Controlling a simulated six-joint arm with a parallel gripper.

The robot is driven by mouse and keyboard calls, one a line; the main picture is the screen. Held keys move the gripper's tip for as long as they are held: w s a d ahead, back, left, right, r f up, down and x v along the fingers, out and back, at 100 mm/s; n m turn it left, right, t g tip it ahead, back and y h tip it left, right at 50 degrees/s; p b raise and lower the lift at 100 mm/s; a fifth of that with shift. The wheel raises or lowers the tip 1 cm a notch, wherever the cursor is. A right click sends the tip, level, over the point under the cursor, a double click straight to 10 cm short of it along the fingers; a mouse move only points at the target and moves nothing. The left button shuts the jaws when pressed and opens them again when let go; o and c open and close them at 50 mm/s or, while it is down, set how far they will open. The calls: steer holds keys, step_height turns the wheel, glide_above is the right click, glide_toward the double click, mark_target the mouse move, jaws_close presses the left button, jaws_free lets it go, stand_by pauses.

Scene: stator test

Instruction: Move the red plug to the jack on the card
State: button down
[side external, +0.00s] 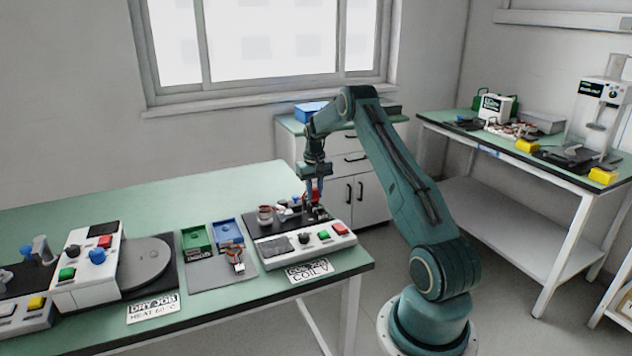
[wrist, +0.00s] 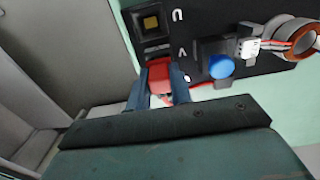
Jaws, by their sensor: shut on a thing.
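My gripper (wrist: 160,92) is shut on the red plug (wrist: 159,73), with one finger on each side of it. The plug is at the black panel (wrist: 205,18), beside the letter V. I cannot tell whether it is seated in a jack or just above one. A square jack with a yellowish centre (wrist: 151,22) shows beside the letter U. A red wire runs right from the plug. In the side external view my gripper (side external: 314,200) points down over the tester's back right. The white card (side external: 308,270) in front of the tester reads "COIL V"; its upper line is unclear.
A blue knob (wrist: 221,67), a white connector (wrist: 249,47) and a copper-wound ring (wrist: 295,38) sit right of the plug. The tester's front (side external: 305,246) has a knob and buttons. Trays (side external: 228,231) and a hotplate unit (side external: 92,254) stand left. The table's back left is clear.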

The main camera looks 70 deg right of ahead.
steer(key=shift+f, duration=0.55)
stand_by(0.5)
steer(key=c, duration=1.2)
jaws_free()
steer(key=shift+o, duration=0.2)
steer(key=shift+r, duration=0.15)
step_height(320, 180, up, 14)
steer(key=shift+f, duration=0.2)
